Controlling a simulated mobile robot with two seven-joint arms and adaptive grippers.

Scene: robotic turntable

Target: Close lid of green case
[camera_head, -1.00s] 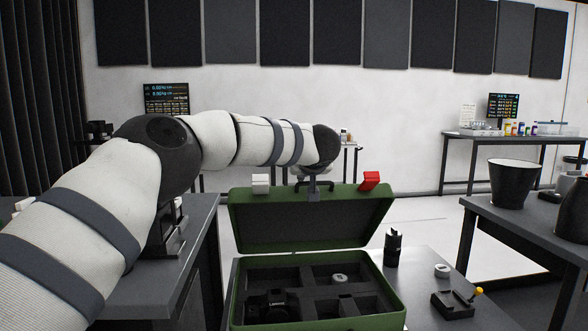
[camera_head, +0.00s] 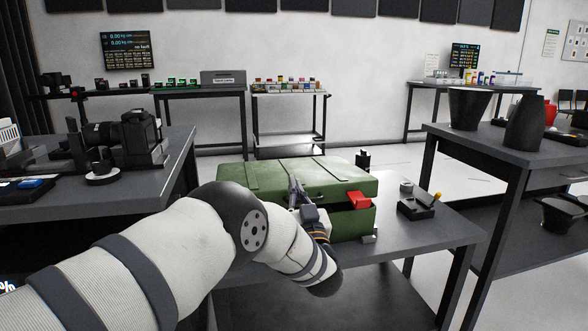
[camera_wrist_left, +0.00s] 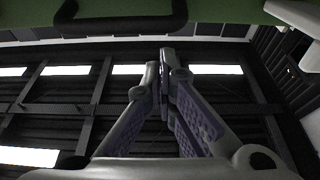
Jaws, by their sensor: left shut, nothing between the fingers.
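The green case (camera_head: 262,178) stands on a dark table, its lid folded down over the body. A dark gap shows at the front right between lid and body, so the lid does not look fully flush there. The red latch (camera_head: 360,201) sticks out at the front. My left gripper (camera_head: 295,188) is shut and empty at the front edge of the lid. In the left wrist view its fingertips (camera_wrist_left: 160,58) are together below the black handle (camera_wrist_left: 125,24) and the green surface (camera_wrist_left: 200,10); a white latch (camera_wrist_left: 298,18) shows at right. My right gripper is out of view.
A black cylinder (camera_head: 362,161) stands behind the case. A black holder with a yellow knob (camera_head: 417,208) is to its right. A side table with a camera (camera_head: 138,135) is at left, and one with dark pots (camera_head: 468,108) at right.

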